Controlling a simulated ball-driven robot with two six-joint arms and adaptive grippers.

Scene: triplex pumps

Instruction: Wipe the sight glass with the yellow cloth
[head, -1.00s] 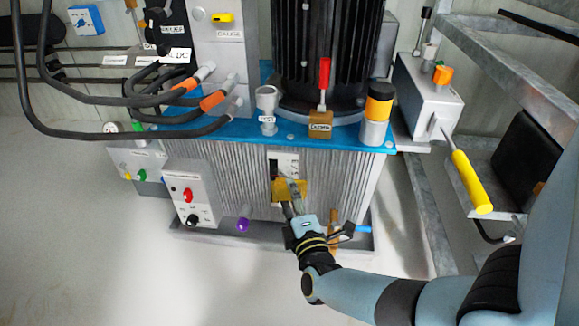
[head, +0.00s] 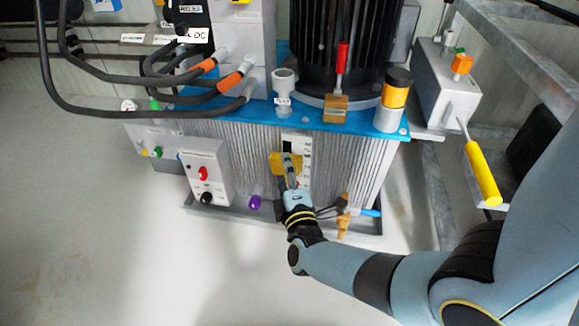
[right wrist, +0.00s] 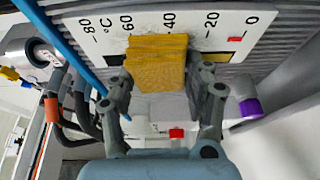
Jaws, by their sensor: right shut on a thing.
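The sight glass is a white plate (head: 303,146) with a dark strip and a scale, set upright on the ribbed front of the tank. In the right wrist view its plate (right wrist: 190,22) shows numbers from 80 to 0 and a red mark. The yellow cloth (head: 277,164) is a folded pad against the plate, covering part of the strip. It also shows in the right wrist view (right wrist: 158,62), near 40 to 60. My right gripper (head: 288,163) is shut on the cloth, a finger on each side. Whether the cloth presses the glass is hard to tell. My left gripper is out of view.
A control box (head: 205,172) with red and black knobs stands left of the plate. A yellow-handled lever (head: 482,172) juts out at right. Floor at left is clear.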

